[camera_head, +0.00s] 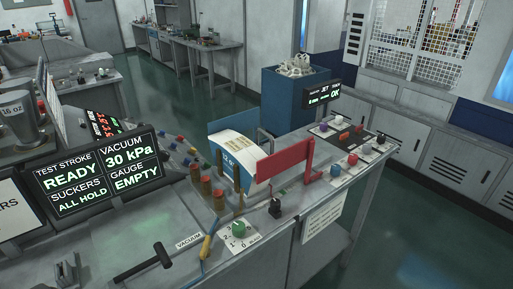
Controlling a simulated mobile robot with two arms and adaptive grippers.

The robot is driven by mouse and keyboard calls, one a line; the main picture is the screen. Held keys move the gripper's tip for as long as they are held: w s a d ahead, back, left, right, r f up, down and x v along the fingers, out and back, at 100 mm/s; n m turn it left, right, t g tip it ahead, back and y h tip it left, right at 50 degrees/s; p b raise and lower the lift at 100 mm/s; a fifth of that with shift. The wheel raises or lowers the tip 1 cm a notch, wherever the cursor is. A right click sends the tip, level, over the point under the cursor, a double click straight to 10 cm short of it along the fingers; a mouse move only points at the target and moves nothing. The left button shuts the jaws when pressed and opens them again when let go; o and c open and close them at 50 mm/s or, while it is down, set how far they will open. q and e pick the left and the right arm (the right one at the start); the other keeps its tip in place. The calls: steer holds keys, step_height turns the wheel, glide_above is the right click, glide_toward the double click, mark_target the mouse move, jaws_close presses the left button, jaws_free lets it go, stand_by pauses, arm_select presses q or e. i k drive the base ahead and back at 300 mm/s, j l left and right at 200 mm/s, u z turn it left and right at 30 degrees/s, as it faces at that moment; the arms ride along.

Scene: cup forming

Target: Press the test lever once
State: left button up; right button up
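A display (97,172) at the left reads "TEST STROKE READY", "VACUUM 30 kPa", "SUCKERS ALL HOLD" and "GAUGE EMPTY". I cannot read a label that names the test lever. A black T-shaped handle (162,256) stands out at the front of the grey bench, near a plate reading "VACUUM" (188,241). A small black lever or switch (275,208) stands upright near the bench's front edge, right of a green knob (239,229). Neither of my grippers is in view.
A red bar (281,160) and a white curved piece (237,152) rise above the bench (262,240) mid-picture. Brown posts (206,188) stand nearby. A yellow-handled tool (208,246) lies in front. A second display (322,91) shows "OK". A blue bin (285,92) stands behind.

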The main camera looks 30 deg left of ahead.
mark_target(162, 255)
steer(key=j+u, duration=0.25)
steer(key=u, duration=0.15)
steer(key=j+u, duration=0.25)
steer(key=u, duration=0.2)
steer(key=j+u, duration=0.2)
steer(key=u, duration=0.2)
steer(key=k+z, duration=0.2)
steer(key=k, duration=0.7)
steer(key=i+j, duration=0.2)
steer(key=i, duration=0.25)
